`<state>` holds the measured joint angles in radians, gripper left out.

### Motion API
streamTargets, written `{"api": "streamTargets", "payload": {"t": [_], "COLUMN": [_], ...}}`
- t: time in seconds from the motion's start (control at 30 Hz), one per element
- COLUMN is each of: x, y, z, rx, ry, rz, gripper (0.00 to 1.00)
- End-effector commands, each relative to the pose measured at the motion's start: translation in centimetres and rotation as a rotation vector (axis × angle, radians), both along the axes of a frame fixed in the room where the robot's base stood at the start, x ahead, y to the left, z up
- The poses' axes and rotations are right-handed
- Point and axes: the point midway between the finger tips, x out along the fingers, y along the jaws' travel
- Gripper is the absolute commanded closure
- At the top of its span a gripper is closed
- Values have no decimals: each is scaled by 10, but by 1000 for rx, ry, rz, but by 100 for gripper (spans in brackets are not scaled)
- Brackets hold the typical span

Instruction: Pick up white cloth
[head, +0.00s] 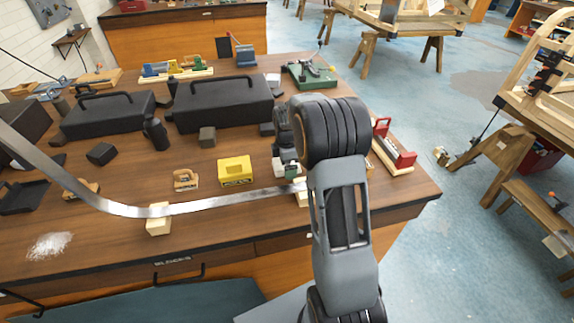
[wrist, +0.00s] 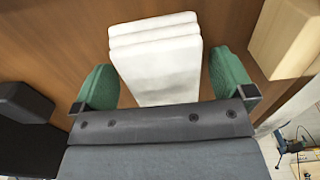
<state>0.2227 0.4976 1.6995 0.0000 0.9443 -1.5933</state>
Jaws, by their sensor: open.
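In the wrist view, the white cloth (wrist: 156,50) is a folded stack of layers on the brown wooden tabletop (wrist: 60,45). My gripper (wrist: 165,86) is open, with one green fingertip to each side of the cloth in the picture. A narrow gap shows between each fingertip and the cloth. The cloth's near end is hidden behind the grey gripper body. I cannot tell whether the fingertips are level with the cloth or above it.
A pale wooden block (wrist: 288,38) lies right of my gripper, dark objects (wrist: 25,103) left of it. On the bench stand black cases (head: 222,103), a yellow box (head: 235,171) and a red-ended wooden tool (head: 393,147). A curved metal strip (head: 225,204) crosses the head view.

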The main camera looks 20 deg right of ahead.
Motion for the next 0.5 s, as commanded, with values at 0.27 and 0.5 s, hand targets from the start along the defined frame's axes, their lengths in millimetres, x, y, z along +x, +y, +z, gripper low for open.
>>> {"api": "streamTargets", "payload": {"t": [0.27, 0.5], "x": [0, 0], "y": [0, 0], "z": [0, 0], "rx": [0, 0], "ry": [0, 0], "rz": [0, 0], "gripper": [12, 34]}}
